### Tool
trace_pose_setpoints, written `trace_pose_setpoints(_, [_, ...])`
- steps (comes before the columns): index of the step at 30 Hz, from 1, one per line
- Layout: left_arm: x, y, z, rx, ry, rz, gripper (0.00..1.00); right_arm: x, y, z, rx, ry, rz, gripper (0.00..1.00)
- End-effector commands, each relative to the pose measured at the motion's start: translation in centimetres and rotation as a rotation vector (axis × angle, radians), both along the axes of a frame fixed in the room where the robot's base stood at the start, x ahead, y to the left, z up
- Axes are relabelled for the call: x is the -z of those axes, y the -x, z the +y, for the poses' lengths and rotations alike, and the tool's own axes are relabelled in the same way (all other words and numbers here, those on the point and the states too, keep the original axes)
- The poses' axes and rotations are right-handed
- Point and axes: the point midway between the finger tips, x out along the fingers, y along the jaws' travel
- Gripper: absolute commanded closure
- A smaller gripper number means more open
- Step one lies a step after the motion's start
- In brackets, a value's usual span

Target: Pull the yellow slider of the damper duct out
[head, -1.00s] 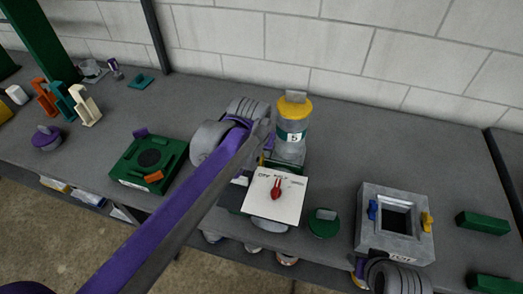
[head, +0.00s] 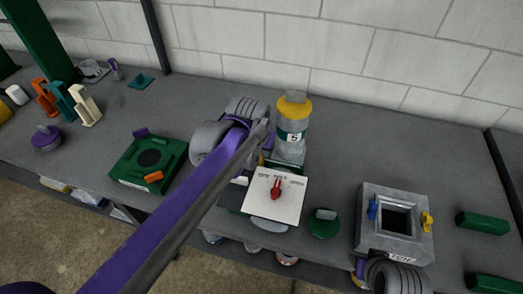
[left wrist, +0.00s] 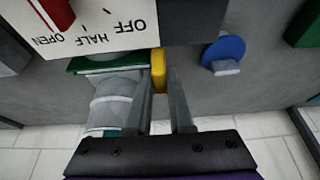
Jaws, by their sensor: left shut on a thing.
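A yellow slider (left wrist: 158,70) stands between the fingers of my left gripper (left wrist: 166,95) in the left wrist view, beside the white panel (left wrist: 95,22) marked OFF, HALF and OPEN. The left gripper is shut on it. In the head view a small bit of the yellow slider (head: 262,159) shows just behind the panel's upper left corner. My left arm hides most of the gripper there. The panel carries a red lever (head: 276,187). A grey cylinder (head: 291,128) with a yellow band stands close behind the panel. I cannot make out my right gripper's fingers.
A grey box (head: 365,225) with a square opening and blue and yellow tabs stands to the right. A green lidded disc (head: 323,223) lies between. A green box (head: 135,178) is at left. A blue disc (left wrist: 222,48) lies near the left gripper. The back right bench is clear.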

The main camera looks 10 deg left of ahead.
Motion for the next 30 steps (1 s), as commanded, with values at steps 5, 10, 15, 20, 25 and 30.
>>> trace_pose_setpoints(5, [0.0,-0.1,3.3,-0.008,-0.002,0.001,1.0,-0.1,-0.1,0.0,0.0,0.0,-0.001,0.5])
trace_pose_setpoints(10, [0.0,-0.2,5.9,-0.006,-0.002,0.001,1.0,-0.2,-0.1,0.0,0.0,0.0,-0.002,0.5])
trace_pose_setpoints(15, [0.0,-0.2,6.4,-0.002,-0.003,0.001,1.0,-0.2,-0.1,0.0,0.0,0.0,-0.001,0.5])
trace_pose_setpoints(20, [0.0,-0.2,6.5,-0.003,-0.004,0.001,1.0,-0.2,-0.1,0.0,0.0,0.0,-0.001,0.5])
trace_pose_setpoints(25, [0.0,-0.2,6.4,-0.003,-0.004,0.001,0.53,-0.2,-0.1,0.0,0.0,0.0,-0.002,0.5])
trace_pose_setpoints(30, [0.0,-0.2,6.3,-0.002,-0.002,0.001,0.5,-0.2,-0.1,0.0,0.0,0.0,-0.001,0.5])
